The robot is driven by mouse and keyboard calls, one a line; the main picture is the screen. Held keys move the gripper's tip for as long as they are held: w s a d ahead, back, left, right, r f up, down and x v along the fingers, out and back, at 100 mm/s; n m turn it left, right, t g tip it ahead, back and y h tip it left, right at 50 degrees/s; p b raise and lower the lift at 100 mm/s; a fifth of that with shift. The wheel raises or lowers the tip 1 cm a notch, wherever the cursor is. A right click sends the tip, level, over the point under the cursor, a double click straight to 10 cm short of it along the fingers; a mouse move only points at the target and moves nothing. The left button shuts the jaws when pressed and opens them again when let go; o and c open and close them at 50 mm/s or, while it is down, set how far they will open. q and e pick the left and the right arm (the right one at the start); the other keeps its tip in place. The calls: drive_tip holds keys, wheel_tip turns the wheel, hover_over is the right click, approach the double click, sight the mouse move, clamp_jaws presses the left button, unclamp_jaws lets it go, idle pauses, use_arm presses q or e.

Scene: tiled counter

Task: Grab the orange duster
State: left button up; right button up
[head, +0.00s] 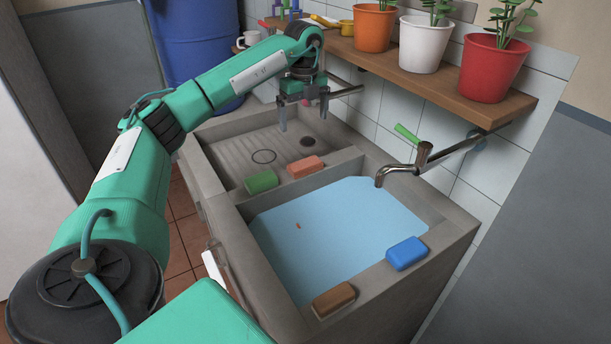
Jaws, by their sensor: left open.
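An orange-pink block-shaped duster (306,167) lies on the divider between the two basins of the sink, beside a green block (261,181). My left gripper (303,121) is open and empty, with its fingers pointing down. It hangs above the far part of the ribbed drain basin, behind the orange duster in the picture and apart from it. My right gripper is not in view.
The near basin (335,235) holds blue water. A blue block (407,253) and a brown block (333,300) lie on its rim. A metal tap (400,170) juts over it. A wooden shelf (430,88) with orange, white and red plant pots runs along the wall.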

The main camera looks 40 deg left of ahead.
use_arm(q)
hover_over(305, 163)
wheel_tip(305, 163, down, 9)
drive_tip(key=shift+a, duration=0.15)
wheel_tip(305, 163, down, 5)
drive_tip(key=shift+f+p, duration=0.1)
drive_tip(key=shift+p, duration=0.25)
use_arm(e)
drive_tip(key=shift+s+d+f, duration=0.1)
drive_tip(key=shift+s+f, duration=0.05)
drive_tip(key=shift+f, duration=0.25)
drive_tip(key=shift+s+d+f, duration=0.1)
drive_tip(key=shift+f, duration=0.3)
use_arm(q)
drive_tip(key=c, duration=0.7)
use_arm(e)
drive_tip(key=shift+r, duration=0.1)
